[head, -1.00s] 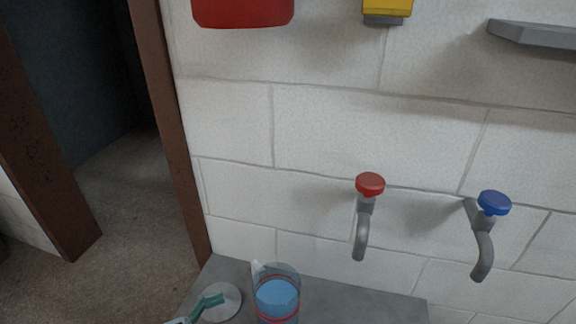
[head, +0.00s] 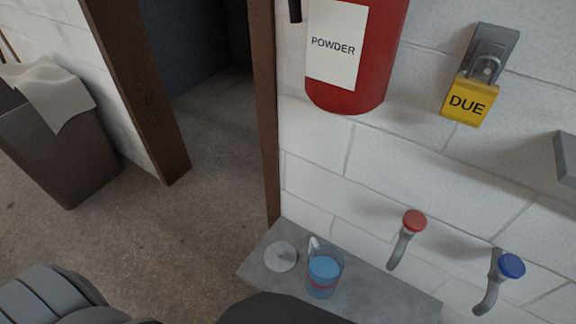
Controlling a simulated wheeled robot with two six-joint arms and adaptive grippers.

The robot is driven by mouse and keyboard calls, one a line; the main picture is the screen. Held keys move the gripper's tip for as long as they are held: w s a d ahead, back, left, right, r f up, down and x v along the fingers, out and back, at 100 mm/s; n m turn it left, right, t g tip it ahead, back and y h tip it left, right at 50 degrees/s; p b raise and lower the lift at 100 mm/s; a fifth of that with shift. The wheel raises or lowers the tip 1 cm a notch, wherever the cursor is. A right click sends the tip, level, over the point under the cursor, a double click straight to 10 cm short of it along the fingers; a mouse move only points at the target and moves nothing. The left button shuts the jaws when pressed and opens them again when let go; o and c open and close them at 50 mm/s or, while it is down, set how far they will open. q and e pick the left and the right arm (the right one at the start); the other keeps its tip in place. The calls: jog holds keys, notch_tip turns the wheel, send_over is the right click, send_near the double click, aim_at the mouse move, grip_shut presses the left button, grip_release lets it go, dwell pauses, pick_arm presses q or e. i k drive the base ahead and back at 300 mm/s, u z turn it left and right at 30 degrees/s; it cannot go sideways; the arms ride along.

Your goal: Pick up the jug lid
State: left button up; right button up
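The jug lid (head: 281,257) is a pale grey disc. It lies on the left part of a grey ledge (head: 375,299) below the taps. The clear jug (head: 324,274) stands upright just right of the lid, with blue liquid inside, a red band and a pale spout. The top of the jug looks open. No fingertips of either gripper show in the head view. Dark and grey rounded shapes along the bottom edge look like parts of my arms and hide the near front of the ledge.
A red-knobbed tap (head: 407,237) and a blue-knobbed tap (head: 502,281) stick out from the wall, right of the jug. A bin (head: 60,150) stands at far left, beyond open floor.

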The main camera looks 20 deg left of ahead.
aim_at(280, 257)
jog(key=z, duration=2.9)
jog(key=k, duration=1.85)
jog(key=u, duration=1.55)
